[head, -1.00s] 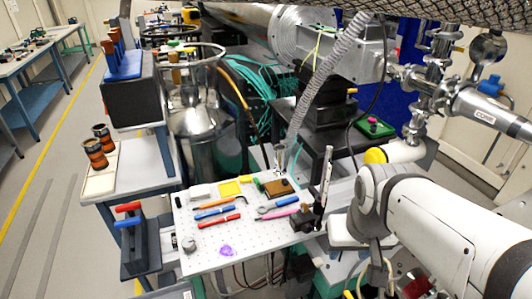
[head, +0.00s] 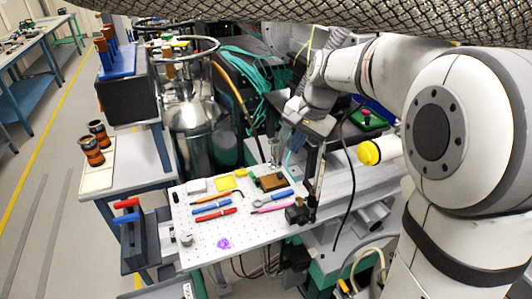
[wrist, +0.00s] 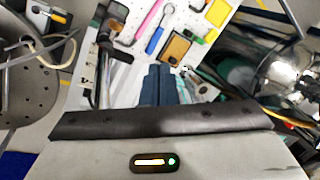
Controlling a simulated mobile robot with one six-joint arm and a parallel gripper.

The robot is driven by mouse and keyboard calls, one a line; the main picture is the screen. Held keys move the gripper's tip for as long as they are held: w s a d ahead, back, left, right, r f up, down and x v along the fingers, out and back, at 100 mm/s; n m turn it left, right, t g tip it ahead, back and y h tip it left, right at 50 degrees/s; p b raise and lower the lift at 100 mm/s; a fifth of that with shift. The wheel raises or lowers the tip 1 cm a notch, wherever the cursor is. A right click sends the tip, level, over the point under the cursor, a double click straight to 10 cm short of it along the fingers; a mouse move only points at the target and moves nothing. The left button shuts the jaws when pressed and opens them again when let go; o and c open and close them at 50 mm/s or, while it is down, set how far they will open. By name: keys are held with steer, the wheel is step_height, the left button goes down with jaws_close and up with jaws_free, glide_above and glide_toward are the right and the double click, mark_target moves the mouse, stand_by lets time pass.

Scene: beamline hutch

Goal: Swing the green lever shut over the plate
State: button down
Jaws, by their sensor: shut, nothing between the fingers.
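A brown plate (head: 269,182) in a dark frame lies at the far right of the white perforated board. It also shows in the wrist view (wrist: 176,49), just beyond my fingertips. A small green piece, probably the lever, shows at the plate's left edge in the head view (head: 256,174) and on its right side in the wrist view (wrist: 211,35). Its exact angle is too small to tell. My gripper (wrist: 160,72) is shut and empty, its two dark blue fingers side by side. They point towards the board and appear apart from the plate.
Pens and tools, such as a red one (head: 215,214) and a blue wrench (head: 274,198), lie on the perforated board (head: 202,249). A dark upright post (head: 318,185) stands at its right edge. A steel vessel (head: 197,125) stands left.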

steer(key=w+a+f+m+g+y+p, duration=0.1)
steer(key=w+a+f+m, duration=0.15)
steer(key=w, duration=0.45)
steer(key=w+a+f+m+y+p, duration=0.1)
steer(key=w+a+f+m+p, duration=0.15)
steer(key=w, duration=0.55)
steer(key=m+g+p, duration=0.2)
steer(key=g+p, duration=0.1)
steer(key=p, duration=0.1)
glide_toward(261, 187)
steer(key=shift+h, duration=0.3)
steer(key=f, duration=0.1)
steer(key=w+d+f, duration=0.1)
steer(key=f, duration=0.3)
steer(key=shift+w+d, duration=0.15)
steer(key=shift+d, duration=0.15)
steer(key=a, duration=0.1)
steer(key=s+a+p, duration=0.1)
steer(key=a, duration=0.1)
steer(key=shift+s+r, duration=0.15)
steer(key=shift+r, duration=0.05)
steer(key=shift+a+f, duration=0.15)
steer(key=shift+a, duration=0.2)
steer(key=shift+d, duration=0.15)
